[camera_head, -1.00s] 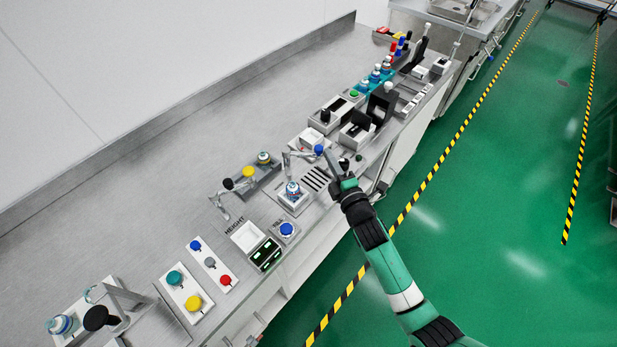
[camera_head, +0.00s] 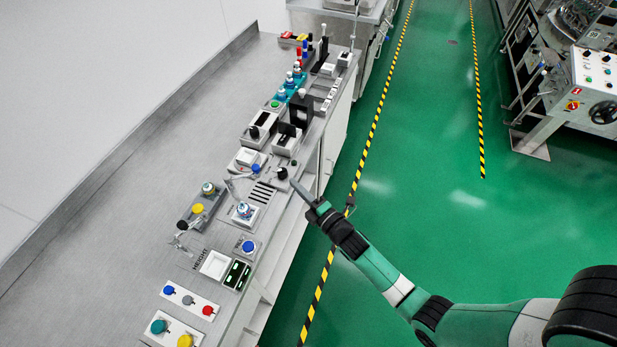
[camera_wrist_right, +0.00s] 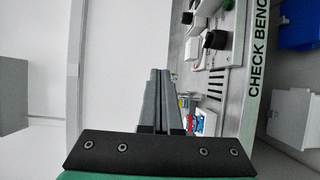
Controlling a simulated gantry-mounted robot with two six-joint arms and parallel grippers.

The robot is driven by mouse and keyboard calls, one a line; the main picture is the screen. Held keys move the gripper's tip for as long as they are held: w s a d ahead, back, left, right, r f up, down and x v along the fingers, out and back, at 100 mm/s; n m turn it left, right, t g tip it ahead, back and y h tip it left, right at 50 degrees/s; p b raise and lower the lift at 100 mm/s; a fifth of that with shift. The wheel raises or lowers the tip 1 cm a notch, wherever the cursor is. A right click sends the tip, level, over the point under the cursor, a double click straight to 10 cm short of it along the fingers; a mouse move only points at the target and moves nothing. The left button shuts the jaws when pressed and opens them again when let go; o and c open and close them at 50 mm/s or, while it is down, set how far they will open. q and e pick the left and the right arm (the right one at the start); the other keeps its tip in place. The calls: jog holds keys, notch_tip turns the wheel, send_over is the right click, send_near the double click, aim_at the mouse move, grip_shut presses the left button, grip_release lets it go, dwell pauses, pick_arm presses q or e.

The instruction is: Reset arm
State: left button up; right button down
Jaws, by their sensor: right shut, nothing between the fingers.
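My right gripper (camera_head: 297,187) is at the front edge of the long grey bench (camera_head: 130,200), its narrow fingers pointing up and left toward the devices. In the right wrist view the fingers of the right gripper (camera_wrist_right: 163,90) lie together, shut, with nothing between them. Nearby on the bench are a slotted plate (camera_head: 262,192) and a black knob (camera_head: 281,173). My left gripper is in no view.
Button panels (camera_head: 190,300) and a green display (camera_head: 237,275) line the bench's near part. Several bottles and instruments (camera_head: 295,80) stand farther back. The green floor (camera_head: 440,230) to the right is open, with a machine (camera_head: 590,80) at the far right.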

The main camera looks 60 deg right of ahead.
pick_arm(q)
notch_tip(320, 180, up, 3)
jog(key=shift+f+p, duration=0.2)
jog(key=shift+p, duration=0.45)
pick_arm(e)
jog(key=s, duration=0.1)
jog(key=s+d, duration=0.1)
jog(key=s, duration=0.1)
jog(key=shift+d, duration=0.1)
